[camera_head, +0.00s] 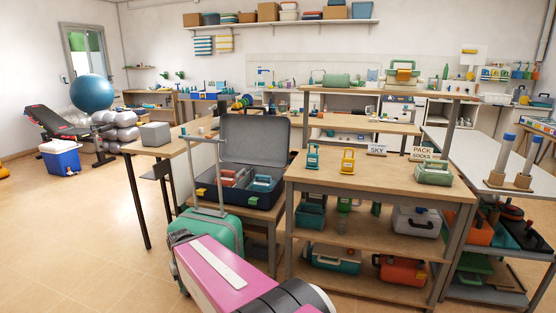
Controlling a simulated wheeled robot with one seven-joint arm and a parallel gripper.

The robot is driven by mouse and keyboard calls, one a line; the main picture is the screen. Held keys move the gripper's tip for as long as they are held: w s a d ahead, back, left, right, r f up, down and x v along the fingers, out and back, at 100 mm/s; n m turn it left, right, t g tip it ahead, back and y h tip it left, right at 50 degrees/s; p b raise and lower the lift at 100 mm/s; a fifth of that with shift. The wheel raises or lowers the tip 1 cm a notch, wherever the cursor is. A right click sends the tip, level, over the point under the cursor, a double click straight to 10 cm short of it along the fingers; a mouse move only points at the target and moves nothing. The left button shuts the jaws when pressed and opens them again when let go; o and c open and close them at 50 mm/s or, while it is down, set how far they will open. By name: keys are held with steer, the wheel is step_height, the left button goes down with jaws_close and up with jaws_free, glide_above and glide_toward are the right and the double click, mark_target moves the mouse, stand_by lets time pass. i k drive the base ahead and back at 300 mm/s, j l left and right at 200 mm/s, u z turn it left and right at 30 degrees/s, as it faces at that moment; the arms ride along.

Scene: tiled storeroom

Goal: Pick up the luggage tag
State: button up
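Two small upright pieces with loop tops stand on the wooden top of the shelf unit, and either could be a luggage tag. One is teal (313,157) with a yellow part, at the left. The other is yellow (348,162), a little to its right, with a gap between them. They are too small to tell for certain what they are. My gripper is not in view, so its opening and anything in it cannot be seen.
An open dark suitcase (255,139) lies left of the shelf unit (385,184). A green trolley case (213,232) with a raised handle stands before it. Signs "SKY" (377,150) and "PACK SOCKS" (431,154) stand on the unit's top. Its front middle is clear.

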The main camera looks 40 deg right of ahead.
mark_target(349, 163)
steer(key=z, duration=2)
steer(key=j+z, duration=0.15)
